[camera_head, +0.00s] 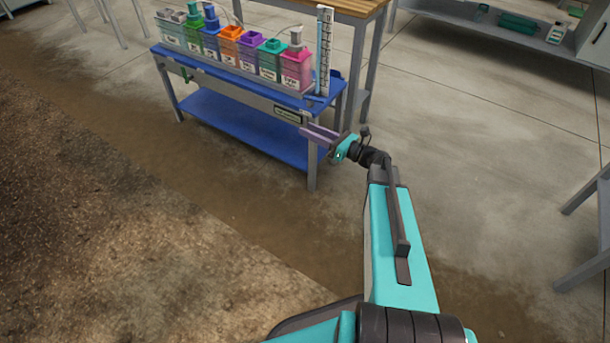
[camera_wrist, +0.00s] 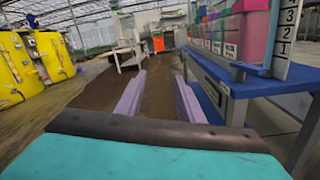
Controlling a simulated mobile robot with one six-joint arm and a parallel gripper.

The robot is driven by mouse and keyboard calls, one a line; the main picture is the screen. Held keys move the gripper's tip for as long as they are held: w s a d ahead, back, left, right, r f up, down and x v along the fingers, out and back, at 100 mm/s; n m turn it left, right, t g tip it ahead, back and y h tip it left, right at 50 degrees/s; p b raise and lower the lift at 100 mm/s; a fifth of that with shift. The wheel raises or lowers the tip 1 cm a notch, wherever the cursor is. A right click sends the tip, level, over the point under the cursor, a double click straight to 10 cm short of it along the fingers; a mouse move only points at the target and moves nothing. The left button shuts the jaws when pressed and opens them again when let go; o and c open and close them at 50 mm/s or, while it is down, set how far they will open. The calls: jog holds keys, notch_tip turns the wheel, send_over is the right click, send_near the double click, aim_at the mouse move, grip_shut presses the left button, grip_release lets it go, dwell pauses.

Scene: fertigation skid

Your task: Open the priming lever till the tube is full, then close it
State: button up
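A clear upright tube with a numbered scale (camera_head: 324,50) stands at the right end of the blue bench. Its lower part also shows at the upper right of the wrist view (camera_wrist: 286,30). I cannot make out a liquid level in it. I cannot clearly pick out the priming lever; a small dark green part (camera_head: 186,74) sits on the bench's front rail at the left, too small to identify. My gripper (camera_head: 304,133), with purple fingers, is in front of the bench's right front corner. In the wrist view its fingers (camera_wrist: 158,92) are apart with nothing between them.
The blue bench (camera_head: 240,135) has a lower shelf and carries a row of coloured tanks (camera_head: 230,45). A labelled plate (camera_head: 287,114) is on its front rail. Yellow tanks (camera_wrist: 32,65) stand at the left in the wrist view. The floor before the bench is clear.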

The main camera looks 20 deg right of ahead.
jog(key=w+a+f+m+t+h+p, duration=0.25)
jog(key=a+m+h+p, duration=0.45)
jog(key=m, duration=0.5)
jog(key=s+d+f+m+g+h+p, duration=0.2)
jog(key=s+f+m+g+h+p, duration=0.4)
jog(key=s+f+m, duration=0.3)
jog(key=shift+s+f+m, duration=0.2)
jog(key=shift+f+m, duration=1)
jog(key=shift+f, duration=0.25)
jog(key=shift+c, duration=0.9)
